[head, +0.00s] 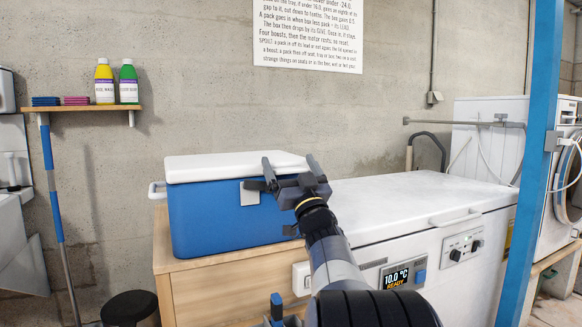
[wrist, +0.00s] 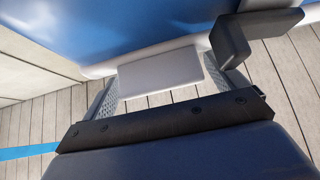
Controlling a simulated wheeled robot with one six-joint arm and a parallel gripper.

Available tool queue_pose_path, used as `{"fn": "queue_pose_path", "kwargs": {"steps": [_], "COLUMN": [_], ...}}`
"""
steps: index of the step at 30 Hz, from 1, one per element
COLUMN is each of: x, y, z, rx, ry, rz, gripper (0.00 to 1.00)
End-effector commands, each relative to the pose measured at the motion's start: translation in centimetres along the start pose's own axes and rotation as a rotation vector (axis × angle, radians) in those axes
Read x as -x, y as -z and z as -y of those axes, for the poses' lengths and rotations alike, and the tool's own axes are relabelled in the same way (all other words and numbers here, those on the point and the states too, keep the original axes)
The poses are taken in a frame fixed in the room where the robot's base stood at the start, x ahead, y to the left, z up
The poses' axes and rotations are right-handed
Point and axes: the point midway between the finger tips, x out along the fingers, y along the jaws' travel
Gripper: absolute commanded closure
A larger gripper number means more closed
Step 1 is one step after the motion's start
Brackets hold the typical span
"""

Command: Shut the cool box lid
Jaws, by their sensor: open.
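The blue cool box (head: 207,218) stands on a wooden plinth. Its white lid (head: 225,165) lies across the top, and I see no clear gap under it in the head view.
A white chest freezer (head: 385,200) with a display reading 10.0 °C stands right of the box. The wooden plinth (head: 215,290) is below the box. A blue post (head: 530,170) rises at right. A shelf (head: 75,107) with bottles is on the left wall.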

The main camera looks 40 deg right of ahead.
Motion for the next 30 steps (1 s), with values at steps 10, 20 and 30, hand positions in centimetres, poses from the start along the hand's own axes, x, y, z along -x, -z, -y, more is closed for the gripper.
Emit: {"fn": "queue_pose_path", "kwargs": {"steps": [10,20,30], "x": [0.8,6.0,10.3], "y": [-0.2,0.0,0.1], "z": [0.0,-0.1,-0.1], "rx": [0.001,0.000,0.001], "ry": [0.000,-0.003,-0.001], "rz": [0.008,0.004,0.001], "gripper": [0.05,0.05,0.05]}}
